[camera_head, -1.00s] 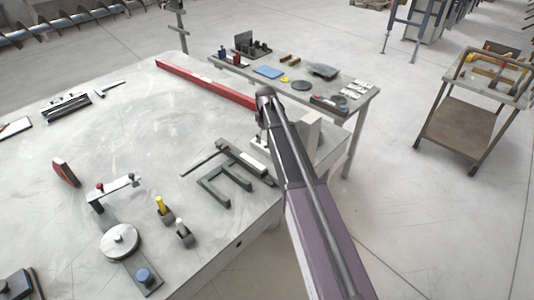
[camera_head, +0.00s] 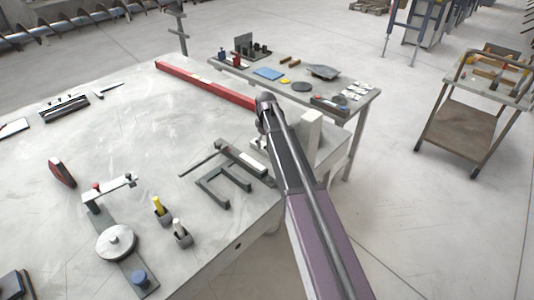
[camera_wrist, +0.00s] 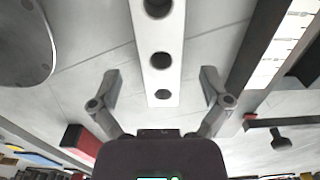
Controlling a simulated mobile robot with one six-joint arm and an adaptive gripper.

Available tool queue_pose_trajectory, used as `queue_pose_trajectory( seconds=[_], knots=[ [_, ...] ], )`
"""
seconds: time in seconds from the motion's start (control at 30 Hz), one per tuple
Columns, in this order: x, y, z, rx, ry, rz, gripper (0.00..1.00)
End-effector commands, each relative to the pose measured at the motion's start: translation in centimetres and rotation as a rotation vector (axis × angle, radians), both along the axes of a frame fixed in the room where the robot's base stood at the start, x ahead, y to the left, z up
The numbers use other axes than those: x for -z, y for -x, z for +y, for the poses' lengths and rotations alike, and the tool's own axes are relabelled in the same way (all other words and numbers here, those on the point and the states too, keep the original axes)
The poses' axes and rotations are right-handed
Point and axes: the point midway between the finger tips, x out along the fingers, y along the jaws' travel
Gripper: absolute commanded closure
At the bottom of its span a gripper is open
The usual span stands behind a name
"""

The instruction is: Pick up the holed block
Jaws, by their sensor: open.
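The holed block (camera_wrist: 161,62) is a pale bar with a row of dark round holes in the wrist view. My gripper (camera_wrist: 161,88) is open, with one finger on each side of the block's near end in the picture. Nothing shows the fingers touching it, and I cannot tell the depth between them. In the head view a pale upright block (camera_head: 312,130) stands just right of my arm at the table's right end; it looks like the same block. My gripper is mostly hidden behind the arm there.
The grey table (camera_head: 130,140) holds a long red bar (camera_head: 205,83), a dark E-shaped frame (camera_head: 225,190), a disc fixture (camera_head: 116,242) and a yellow-handled tool (camera_head: 158,205). A second table (camera_head: 362,98) with small parts stands behind. A trolley (camera_head: 462,125) stands right.

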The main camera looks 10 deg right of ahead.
Motion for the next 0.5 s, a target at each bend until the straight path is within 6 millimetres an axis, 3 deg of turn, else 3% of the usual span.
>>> queue_pose_trajectory(
  seconds=[0.2, 0.5],
  knots=[
    [2.0, 0.0, 0.0, 0.0, 0.0, 0.0, 0.03],
    [3.0, 0.0, 0.0, 0.0, 0.0, 0.0, 0.03]
  ],
)
